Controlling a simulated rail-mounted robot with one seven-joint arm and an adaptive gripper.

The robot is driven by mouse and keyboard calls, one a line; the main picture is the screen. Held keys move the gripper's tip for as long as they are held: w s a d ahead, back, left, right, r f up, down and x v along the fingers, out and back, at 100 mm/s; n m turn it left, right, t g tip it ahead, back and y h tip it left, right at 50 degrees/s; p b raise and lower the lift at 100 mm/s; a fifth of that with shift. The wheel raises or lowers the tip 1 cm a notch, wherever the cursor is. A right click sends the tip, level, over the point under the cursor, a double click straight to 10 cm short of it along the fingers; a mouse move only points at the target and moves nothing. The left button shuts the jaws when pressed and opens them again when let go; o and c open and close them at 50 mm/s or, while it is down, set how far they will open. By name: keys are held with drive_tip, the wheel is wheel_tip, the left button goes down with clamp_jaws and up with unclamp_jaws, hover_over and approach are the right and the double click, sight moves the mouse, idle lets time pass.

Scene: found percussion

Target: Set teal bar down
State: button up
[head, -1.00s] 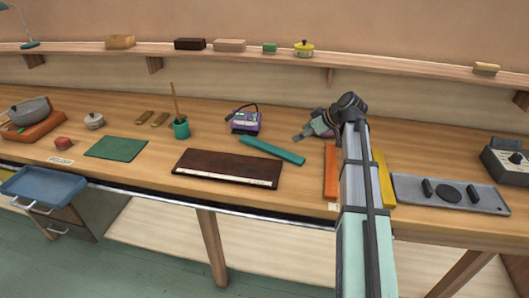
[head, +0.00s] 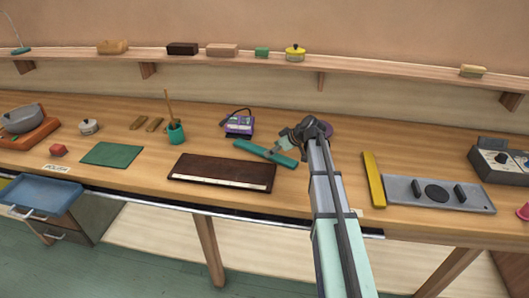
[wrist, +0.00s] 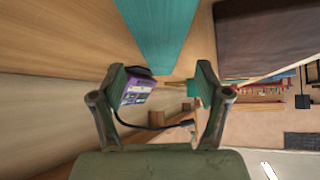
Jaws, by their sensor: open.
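The teal bar (head: 255,149) lies slantwise on the wooden bench, behind the right part of the dark brown board. My gripper (head: 279,147) is over the bar's middle to right part in the head view and hides a little of it. In the wrist view the teal bar (wrist: 165,35) runs from the top edge down towards the space between my two fingertips (wrist: 162,78). The fingers stand wide apart and hold nothing. I cannot tell how much height is between the fingertips and the bar.
A dark brown board (head: 222,170) lies in front of the bar. A purple device (head: 238,126) with a cable stands behind it. A teal cup (head: 176,134) with a stick is at left. A yellow bar (head: 373,180) and grey tray (head: 408,194) lie right of my arm.

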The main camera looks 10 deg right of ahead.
drive_tip(key=p+x, duration=0.1)
drive_tip(key=x, duration=0.2)
drive_tip(key=shift+w+a+f, duration=0.1)
drive_tip(key=shift+a+f, duration=0.05)
drive_tip(key=shift+a, duration=0.05)
clamp_jaws()
